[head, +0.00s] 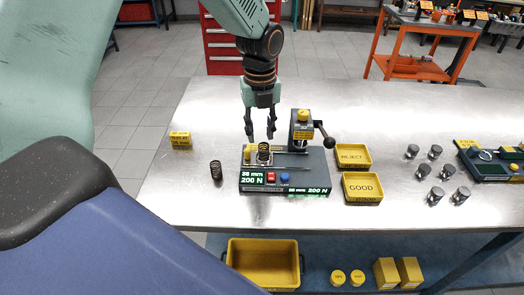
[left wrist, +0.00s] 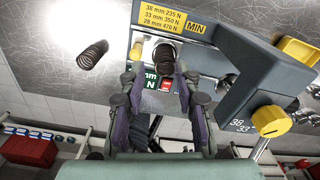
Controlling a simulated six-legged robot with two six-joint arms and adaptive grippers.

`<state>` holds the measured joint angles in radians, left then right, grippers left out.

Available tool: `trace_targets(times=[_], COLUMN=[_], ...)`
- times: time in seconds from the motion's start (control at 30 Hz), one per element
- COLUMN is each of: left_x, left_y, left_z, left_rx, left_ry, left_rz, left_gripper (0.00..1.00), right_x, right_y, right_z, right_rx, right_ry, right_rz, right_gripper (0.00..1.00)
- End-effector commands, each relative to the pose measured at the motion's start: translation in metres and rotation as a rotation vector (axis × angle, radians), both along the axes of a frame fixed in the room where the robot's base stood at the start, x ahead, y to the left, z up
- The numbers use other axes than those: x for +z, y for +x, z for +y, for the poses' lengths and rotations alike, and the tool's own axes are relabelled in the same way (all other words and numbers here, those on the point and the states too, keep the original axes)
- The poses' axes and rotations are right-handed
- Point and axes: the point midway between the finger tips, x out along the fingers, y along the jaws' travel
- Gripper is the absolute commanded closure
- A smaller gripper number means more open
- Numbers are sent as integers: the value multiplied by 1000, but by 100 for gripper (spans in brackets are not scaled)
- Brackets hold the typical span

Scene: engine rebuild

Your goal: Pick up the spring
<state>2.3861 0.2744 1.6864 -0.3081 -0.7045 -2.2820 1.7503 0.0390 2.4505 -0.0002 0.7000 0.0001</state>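One dark coil spring (head: 216,170) stands on the bench left of the spring tester (head: 285,170); it also shows in the left wrist view (left wrist: 93,55). A second coil spring (head: 264,151) stands on the tester's platform; in the left wrist view this spring (left wrist: 164,55) is just beyond my fingertips. My left gripper (head: 261,138) points down, open and empty, just above the tester's spring. In the left wrist view its fingers (left wrist: 158,78) are apart, with the spring ahead of the gap. I cannot tell whether a finger touches it. My right gripper is not in view.
The tester's press column with black lever knob (head: 329,143) rises close to the right of my gripper. Yellow REJECT (head: 354,155) and GOOD (head: 362,188) trays sit further right, then several metal cylinders (head: 437,194). A yellow sign (head: 180,140) stands at left. The bench's left part is mostly clear.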

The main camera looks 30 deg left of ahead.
Motion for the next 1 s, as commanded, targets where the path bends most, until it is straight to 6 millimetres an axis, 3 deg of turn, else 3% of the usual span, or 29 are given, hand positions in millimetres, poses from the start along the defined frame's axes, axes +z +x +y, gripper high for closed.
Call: trace_targets(times=[0.33, 0.67, 1.0], left_x=[-47, -52, -52], left_y=[-3, 1, 1], left_z=[-3, -3, -3], left_rx=[0, -1, 0], left_ry=[1, 1, 1], left_rz=[2, 0, 0], left_gripper=[67, 67, 97], right_x=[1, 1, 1], right_y=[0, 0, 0], right_z=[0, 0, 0], right_rx=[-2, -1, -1], right_ry=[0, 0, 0], right_rz=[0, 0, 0], right_gripper=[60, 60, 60])
